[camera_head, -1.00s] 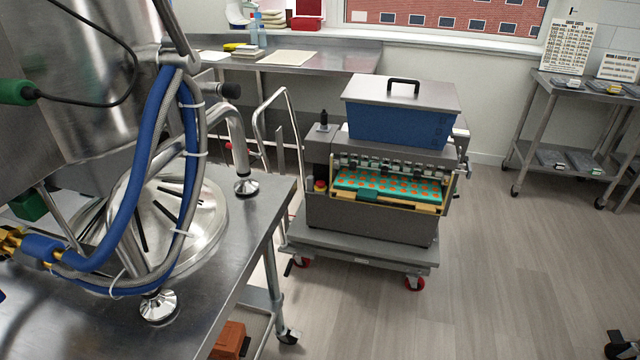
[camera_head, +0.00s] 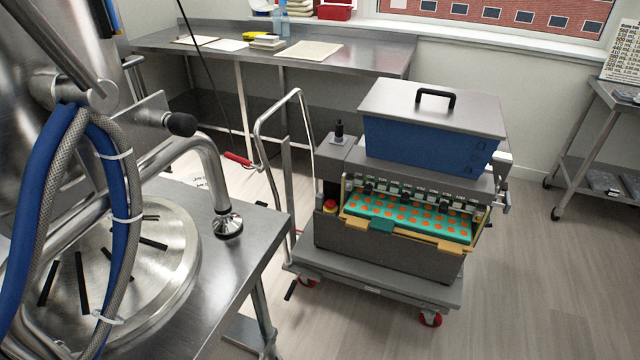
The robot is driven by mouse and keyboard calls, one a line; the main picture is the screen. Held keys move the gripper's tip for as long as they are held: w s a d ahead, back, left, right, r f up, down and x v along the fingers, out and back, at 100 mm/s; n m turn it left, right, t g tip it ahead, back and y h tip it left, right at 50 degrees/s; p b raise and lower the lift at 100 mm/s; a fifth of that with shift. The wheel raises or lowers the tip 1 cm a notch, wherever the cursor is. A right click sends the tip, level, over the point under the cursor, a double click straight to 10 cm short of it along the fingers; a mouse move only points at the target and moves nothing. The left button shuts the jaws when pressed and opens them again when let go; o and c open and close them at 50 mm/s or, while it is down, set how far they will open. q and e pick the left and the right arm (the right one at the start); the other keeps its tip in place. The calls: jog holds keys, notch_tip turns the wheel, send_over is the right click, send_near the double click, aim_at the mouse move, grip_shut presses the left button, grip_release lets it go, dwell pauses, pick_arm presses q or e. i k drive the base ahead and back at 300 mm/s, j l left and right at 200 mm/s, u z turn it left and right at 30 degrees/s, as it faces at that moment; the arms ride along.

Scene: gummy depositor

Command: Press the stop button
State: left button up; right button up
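The gummy depositor (camera_head: 385,237) stands on a grey wheeled cart (camera_head: 372,278) right of centre. It has a blue hopper (camera_head: 425,147) with a grey lid and a black handle on top. A red button with a yellow base (camera_head: 330,206) sits low at its front left; it looks like a stop button, though it is small here. A green mould tray with orange dots (camera_head: 408,216) lies in the open front of the machine. Neither of my grippers is in view.
A steel table (camera_head: 250,250) with a large steel vessel and blue hoses (camera_head: 40,200) fills the left foreground. A bent metal push handle (camera_head: 262,120) rises left of the depositor. A steel bench (camera_head: 360,55) runs along the back wall. Floor in front and right (camera_head: 530,290) is clear.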

aim_at(330, 203)
jog(key=i+l+u, duration=0.15)
jog(key=i+l, duration=0.2)
jog(key=i+l+u, duration=0.15)
jog(key=i+l, duration=0.25)
jog(key=i+l+u, duration=0.15)
jog(key=i+l, duration=0.2)
jog(key=i+l+u, duration=0.2)
jog(key=l, duration=0.4)
jog(key=i+l+u, duration=0.3)
jog(key=k+u, duration=0.1)
jog(key=u, duration=0.25)
jog(key=k+j+u, duration=0.1)
jog(key=u, duration=0.25)
jog(key=k+j+u, duration=0.1)
jog(key=u, duration=0.25)
